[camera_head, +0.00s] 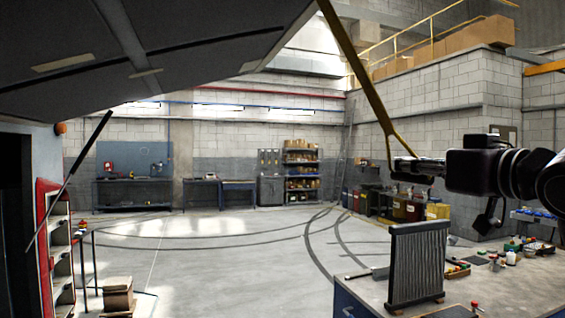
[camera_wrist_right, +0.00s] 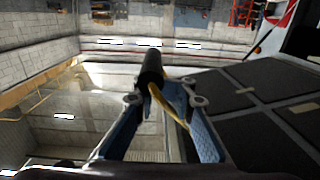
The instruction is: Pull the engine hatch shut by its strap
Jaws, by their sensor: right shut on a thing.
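The engine hatch (camera_head: 170,50) is a large dark panel, raised and tilted across the upper left of the head view. Its dark underside also fills the right of the wrist view (camera_wrist_right: 265,100). The yellow strap (camera_head: 356,65) runs taut from the hatch's edge down to my right gripper (camera_head: 408,167). In the wrist view the right gripper (camera_wrist_right: 164,102) is shut on the strap's end, with a dark cylindrical grip (camera_wrist_right: 151,68) and yellow webbing (camera_wrist_right: 158,103) between its fingers. The left gripper is not in view.
A thin black strut (camera_head: 75,172) hangs under the hatch at left. A workbench (camera_head: 500,290) with a radiator (camera_head: 417,265) and small parts stands below the right arm. A red shelf frame (camera_head: 45,215) stands at left. The middle floor (camera_head: 240,240) is clear.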

